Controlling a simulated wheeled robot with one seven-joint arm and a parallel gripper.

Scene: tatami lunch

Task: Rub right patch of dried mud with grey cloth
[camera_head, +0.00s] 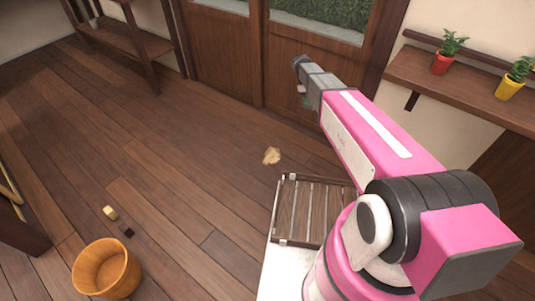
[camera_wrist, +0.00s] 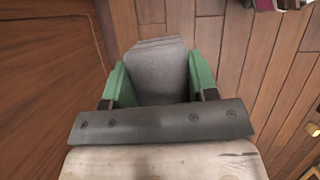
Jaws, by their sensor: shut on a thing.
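The grey cloth (camera_wrist: 160,72) is between the green fingers of my gripper (camera_wrist: 160,85) in the wrist view. My gripper is shut on it, and the cloth sticks out past the fingertips over the wooden floor. In the head view my gripper (camera_head: 307,102) is low in front of the brown door panels, mostly hidden by my arm, and I cannot make out the cloth there. One tan patch of dried mud (camera_head: 271,155) lies on the floor, nearer to the camera than my gripper and left of it, apart from it. No other patch shows; my arm covers part of the floor.
A wooden tub (camera_head: 106,269), a yellowish block (camera_head: 110,212) and a small dark block (camera_head: 126,231) are at lower left. A shelf (camera_head: 470,88) holds potted plants.

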